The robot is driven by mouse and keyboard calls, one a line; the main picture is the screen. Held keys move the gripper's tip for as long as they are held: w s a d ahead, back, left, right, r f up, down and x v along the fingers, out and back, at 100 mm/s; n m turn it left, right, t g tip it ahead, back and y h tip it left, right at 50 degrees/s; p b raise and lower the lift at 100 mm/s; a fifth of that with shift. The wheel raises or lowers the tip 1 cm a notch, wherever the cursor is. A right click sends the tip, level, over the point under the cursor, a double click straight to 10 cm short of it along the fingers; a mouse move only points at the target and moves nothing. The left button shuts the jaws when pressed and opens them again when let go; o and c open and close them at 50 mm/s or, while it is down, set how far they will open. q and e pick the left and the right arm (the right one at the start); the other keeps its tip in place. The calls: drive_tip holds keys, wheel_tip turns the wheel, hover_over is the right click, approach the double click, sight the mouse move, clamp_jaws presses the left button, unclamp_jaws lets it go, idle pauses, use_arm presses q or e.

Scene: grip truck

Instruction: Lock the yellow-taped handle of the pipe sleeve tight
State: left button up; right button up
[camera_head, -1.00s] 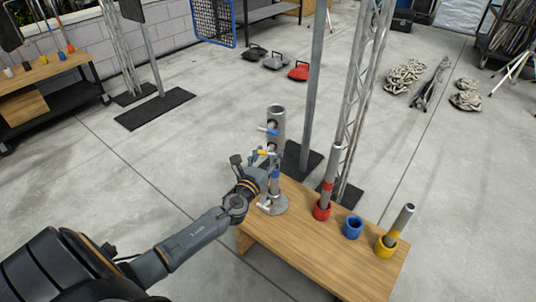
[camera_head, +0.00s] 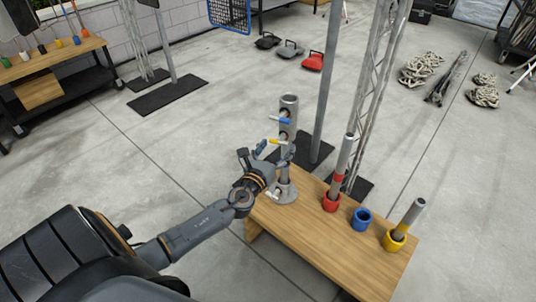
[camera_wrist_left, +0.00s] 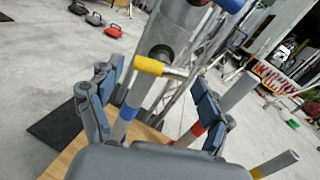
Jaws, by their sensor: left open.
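The pipe sleeve (camera_head: 288,108) is a grey upright tube on a round base at the far left end of the wooden table. Its yellow-taped handle (camera_head: 278,141) sits mid-height, below a blue-taped handle (camera_head: 281,120). A plain pale handle (camera_head: 271,192) is near the base. My left gripper (camera_head: 271,153) is open at the height of the yellow handle. In the left wrist view, the yellow handle (camera_wrist_left: 149,65) lies between the spread fingers (camera_wrist_left: 160,92), apart from both. My right gripper is not in view.
The wooden table (camera_head: 310,235) also holds a red holder (camera_head: 331,203) with a pipe, an empty-looking blue holder (camera_head: 361,220) and a yellow holder (camera_head: 394,240) with a tilted pipe. A metal post (camera_head: 328,90) and truss stand close behind.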

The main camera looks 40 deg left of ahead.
use_arm(q)
drive_tip(key=s+d, duration=0.1)
drive_tip(key=s, duration=0.9)
drive_tip(key=shift+d, duration=0.4)
